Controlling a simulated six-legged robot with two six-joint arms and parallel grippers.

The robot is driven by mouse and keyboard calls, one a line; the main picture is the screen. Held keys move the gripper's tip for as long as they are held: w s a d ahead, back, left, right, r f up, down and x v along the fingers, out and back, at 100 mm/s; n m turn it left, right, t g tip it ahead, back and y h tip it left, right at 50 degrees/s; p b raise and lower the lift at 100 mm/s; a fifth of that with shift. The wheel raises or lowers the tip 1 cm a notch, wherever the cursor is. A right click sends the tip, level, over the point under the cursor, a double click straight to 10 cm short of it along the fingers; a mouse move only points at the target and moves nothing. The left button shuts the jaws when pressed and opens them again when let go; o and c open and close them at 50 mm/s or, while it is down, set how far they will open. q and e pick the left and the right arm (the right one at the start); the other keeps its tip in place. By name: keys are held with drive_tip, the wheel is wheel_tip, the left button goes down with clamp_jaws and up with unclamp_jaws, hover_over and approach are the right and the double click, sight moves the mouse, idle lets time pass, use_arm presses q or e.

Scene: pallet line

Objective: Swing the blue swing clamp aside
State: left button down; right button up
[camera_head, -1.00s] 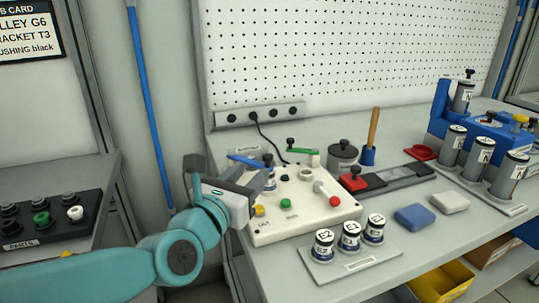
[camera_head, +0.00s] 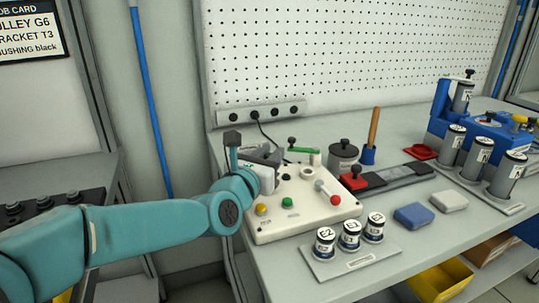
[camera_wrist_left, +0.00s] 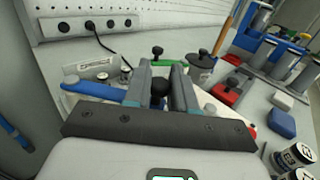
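The blue swing clamp is mostly hidden behind my left gripper in the head view. In the left wrist view its blue bar (camera_wrist_left: 92,90) runs left from the fingers. Its black knob (camera_wrist_left: 160,89) sits between the fingers and fills the gap, so my left gripper (camera_wrist_left: 161,74) looks shut on it. In the head view, my left gripper (camera_head: 276,160) is over the back left of the white fixture box (camera_head: 300,222). My right gripper is not in view.
A green clamp (camera_head: 303,150) with a black knob stands just behind. A red-tipped lever (camera_head: 328,194) and yellow button (camera_head: 261,209) are on the box. Labelled cylinders (camera_head: 350,238) stand in front. A grey lidded pot (camera_head: 343,156) is to the right.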

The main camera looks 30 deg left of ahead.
use_arm(q)
drive_tip(key=shift+w+d+r+n+y, duration=0.1)
drive_tip(key=shift+w+r+n+y, duration=0.1)
drive_tip(key=shift+w+n+y, duration=0.75)
drive_tip(key=y, duration=0.1)
drive_tip(key=w+n+g+y, duration=0.1)
drive_tip(key=n+y, duration=0.1)
drive_tip(key=y, duration=0.1)
drive_tip(key=shift+w+a, duration=0.2)
drive_tip(key=shift+w, duration=0.1)
drive_tip(key=shift+w+a+n+g+y, duration=0.2)
drive_tip(key=shift+w+n+g+y, duration=0.1)
drive_tip(key=shift+n+g+y, duration=0.3)
drive_tip(key=c, duration=1.1)
unclamp_jaws()
drive_tip(key=shift+s, duration=0.15)
drive_tip(key=shift+o, duration=0.2)
drive_tip(key=shift+f, duration=0.1)
drive_tip(key=b+v, duration=0.1)
drive_tip(key=v, duration=1.5)
drive_tip(key=shift+s+d+f, duration=0.1)
drive_tip(key=shift+f, duration=0.05)
